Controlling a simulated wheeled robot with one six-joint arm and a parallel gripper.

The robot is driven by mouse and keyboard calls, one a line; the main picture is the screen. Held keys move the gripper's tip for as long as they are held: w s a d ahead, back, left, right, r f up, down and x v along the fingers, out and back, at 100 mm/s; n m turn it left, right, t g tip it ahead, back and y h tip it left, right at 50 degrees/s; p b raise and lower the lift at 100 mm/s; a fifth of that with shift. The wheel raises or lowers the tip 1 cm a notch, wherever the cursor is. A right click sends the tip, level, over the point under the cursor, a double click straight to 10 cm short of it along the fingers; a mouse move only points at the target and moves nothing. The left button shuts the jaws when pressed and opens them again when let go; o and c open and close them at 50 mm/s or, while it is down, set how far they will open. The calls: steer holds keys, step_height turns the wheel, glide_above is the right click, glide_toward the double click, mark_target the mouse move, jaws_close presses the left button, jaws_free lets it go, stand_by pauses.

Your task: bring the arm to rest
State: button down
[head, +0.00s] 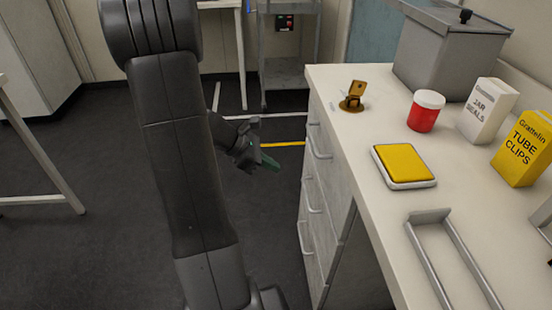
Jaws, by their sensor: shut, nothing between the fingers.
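My gripper (268,161) shows in the head view to the right of my large dark arm link. It is small and partly hidden behind that link. It is shut and nothing shows between its fingers. It hangs over the dark floor, left of the white bench (340,105) and apart from it.
On the bench are a brass-coloured piece (352,98), a red jar with a white lid (426,112), a yellow-topped pad (403,164), a jar seals box (487,110), a tube clips box (522,148), a grey lidded bin (445,55) and a metal frame (433,260).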

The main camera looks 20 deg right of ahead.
stand_by(0.4)
steer(key=b, duration=0.4)
glide_toward(318, 184)
step_height(318, 184, down, 4)
steer(key=d, duration=0.1)
steer(key=s+d, duration=0.1)
steer(key=d, duration=0.1)
steer(key=shift+d, duration=0.65)
